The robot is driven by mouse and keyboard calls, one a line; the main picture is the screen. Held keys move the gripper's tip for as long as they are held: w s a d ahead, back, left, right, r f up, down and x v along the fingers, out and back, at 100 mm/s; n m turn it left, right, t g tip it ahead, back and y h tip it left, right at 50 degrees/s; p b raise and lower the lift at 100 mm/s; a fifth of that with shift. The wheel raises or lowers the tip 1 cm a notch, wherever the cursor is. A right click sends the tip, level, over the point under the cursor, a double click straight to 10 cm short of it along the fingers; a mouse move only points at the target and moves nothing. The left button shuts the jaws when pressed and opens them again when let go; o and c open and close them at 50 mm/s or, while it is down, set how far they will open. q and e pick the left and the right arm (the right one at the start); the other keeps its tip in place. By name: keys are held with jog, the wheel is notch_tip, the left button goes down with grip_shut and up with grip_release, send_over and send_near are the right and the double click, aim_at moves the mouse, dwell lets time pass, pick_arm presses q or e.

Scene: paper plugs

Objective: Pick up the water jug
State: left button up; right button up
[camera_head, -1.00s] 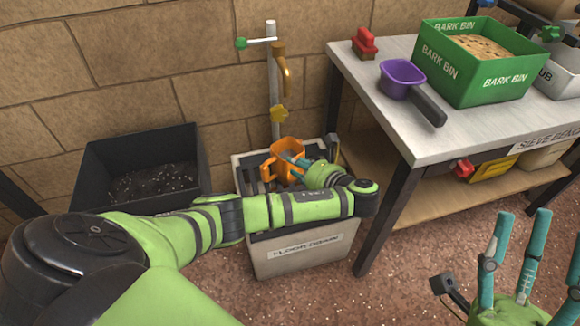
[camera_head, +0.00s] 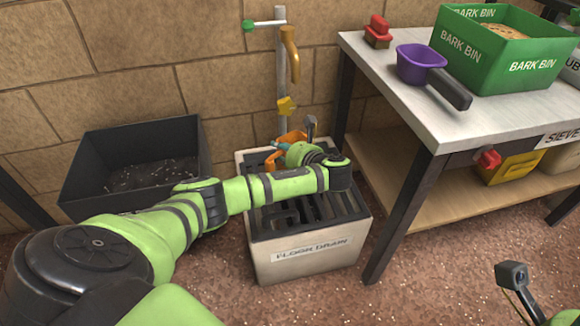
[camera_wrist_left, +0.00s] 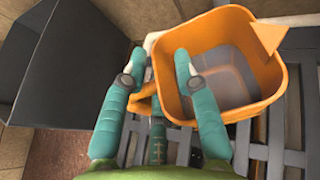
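The orange water jug (camera_wrist_left: 262,100) stands upright on the grate of the floor drain in the left wrist view, with its mouth facing up. Its inside looks grey, and I cannot tell how much water it holds. Its handle (camera_wrist_left: 145,98) points between the fingers of my left gripper (camera_wrist_left: 160,68). The fingers are apart, one left of the handle and one overlapping the jug's mouth. In the head view the jug (camera_head: 292,136) is mostly hidden behind my left gripper (camera_head: 278,153). Only a bit of my right gripper's body shows at the lower right; its fingers are out of frame.
The floor drain box (camera_head: 305,262) stands below a tap (camera_head: 291,55) with a yellow piece under it. A dark bin (camera_head: 85,165) is to the left. To the right is a bench (camera_head: 420,115) with a purple scoop (camera_head: 418,60) and a green bark bin (camera_head: 475,55).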

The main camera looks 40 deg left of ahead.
pick_arm(q)
grip_shut()
jog(key=shift+r, duration=0.15)
dwell(0.4)
